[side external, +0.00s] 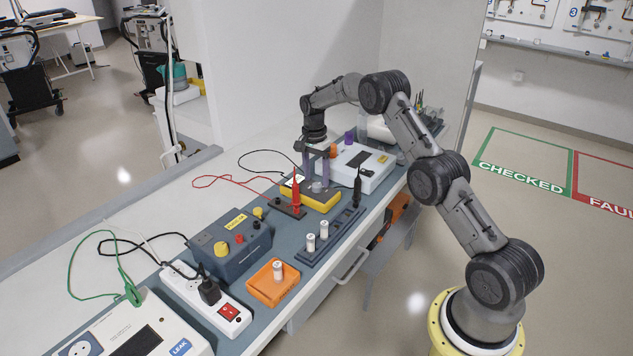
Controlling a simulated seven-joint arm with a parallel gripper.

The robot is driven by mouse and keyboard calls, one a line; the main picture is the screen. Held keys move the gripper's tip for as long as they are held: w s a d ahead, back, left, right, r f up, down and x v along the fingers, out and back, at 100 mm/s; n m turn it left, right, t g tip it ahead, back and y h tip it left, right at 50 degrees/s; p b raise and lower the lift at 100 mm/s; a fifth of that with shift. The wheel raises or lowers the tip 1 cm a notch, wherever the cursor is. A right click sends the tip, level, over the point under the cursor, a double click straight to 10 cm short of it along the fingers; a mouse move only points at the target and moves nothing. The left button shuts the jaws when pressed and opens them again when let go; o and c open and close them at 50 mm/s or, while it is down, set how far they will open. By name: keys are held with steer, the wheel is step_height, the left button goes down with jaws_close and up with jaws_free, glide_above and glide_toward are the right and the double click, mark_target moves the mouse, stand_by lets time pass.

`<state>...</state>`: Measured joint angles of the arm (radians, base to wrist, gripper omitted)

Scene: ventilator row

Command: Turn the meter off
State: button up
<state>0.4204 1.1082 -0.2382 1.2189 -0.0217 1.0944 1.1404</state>
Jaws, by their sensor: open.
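The yellow meter (324,203) lies on the blue-grey bench mat, with a small grey knob on its top face. My gripper (317,182) points straight down over the meter, its two fingers apart. The fingertips are at about the knob's height, seemingly one on either side of it; I cannot tell whether they touch it. The knob's setting is too small to read, and the fingers partly hide the meter's top.
A red probe (296,192) stands upright just left of the meter and a black probe (357,187) to its right, both close to my gripper. A white device (367,179) is behind. A grey box (230,250), power strip (200,295) and orange tray (262,290) are nearer the camera.

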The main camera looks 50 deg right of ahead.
steer(key=shift+f, duration=1.15)
jaws_close()
